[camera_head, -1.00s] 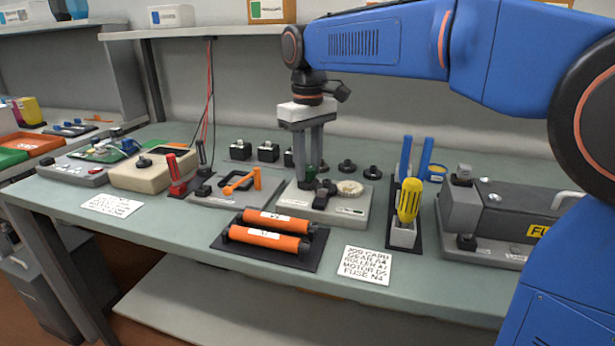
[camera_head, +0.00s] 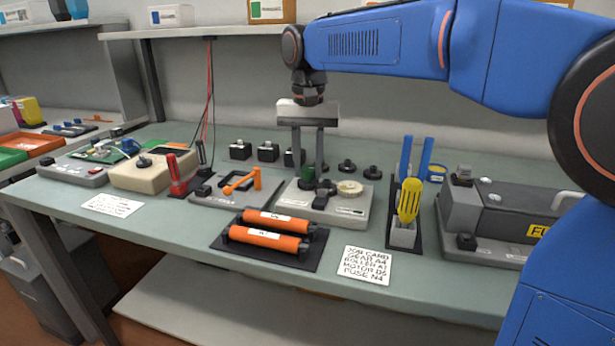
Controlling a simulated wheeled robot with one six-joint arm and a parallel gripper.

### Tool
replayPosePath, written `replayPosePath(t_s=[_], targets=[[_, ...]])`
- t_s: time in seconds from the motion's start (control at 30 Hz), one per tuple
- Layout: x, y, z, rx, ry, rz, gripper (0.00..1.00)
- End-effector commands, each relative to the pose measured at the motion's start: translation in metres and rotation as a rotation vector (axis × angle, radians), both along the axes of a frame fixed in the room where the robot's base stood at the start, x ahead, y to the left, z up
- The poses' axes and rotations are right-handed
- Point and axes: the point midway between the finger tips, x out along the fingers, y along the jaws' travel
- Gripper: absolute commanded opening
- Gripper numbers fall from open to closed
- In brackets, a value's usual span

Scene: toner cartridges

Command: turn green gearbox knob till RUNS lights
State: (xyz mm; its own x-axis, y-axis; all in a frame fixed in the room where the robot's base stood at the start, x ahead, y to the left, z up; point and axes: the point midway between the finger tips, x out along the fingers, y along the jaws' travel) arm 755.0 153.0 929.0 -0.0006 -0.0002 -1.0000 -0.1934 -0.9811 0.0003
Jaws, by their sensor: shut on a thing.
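The green gearbox knob (camera_head: 308,174) stands on the left part of the pale grey gearbox base (camera_head: 318,213), with a cream toothed gear (camera_head: 349,188) to its right. My gripper (camera_head: 308,172) points straight down over the base from above. Its two grey fingers stand on either side of the knob and are shut on it. The green of the knob shows between the fingertips. A RUNS light cannot be made out at this size.
Orange rollers (camera_head: 270,229) lie on a dark mat in front. A yellow screwdriver (camera_head: 409,200) stands in a holder to the right. Several small black parts (camera_head: 268,151) sit behind.

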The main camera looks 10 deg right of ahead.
Motion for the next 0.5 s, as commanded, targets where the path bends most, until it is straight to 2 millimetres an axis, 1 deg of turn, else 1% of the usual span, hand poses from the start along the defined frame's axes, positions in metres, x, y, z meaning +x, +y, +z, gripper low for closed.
replayPosePath(t_s=[0.2, 0.3, 0.5], targets=[[0.0003, -0.0001, 0.0006, 0.0, -0.002, -0.22, 0.14], [0.0004, -0.0001, 0.0006, 0.0, -0.002, -0.3, 0.14], [0.0004, -0.0001, 0.0006, 0.0, -0.002, -0.369, 0.14]])
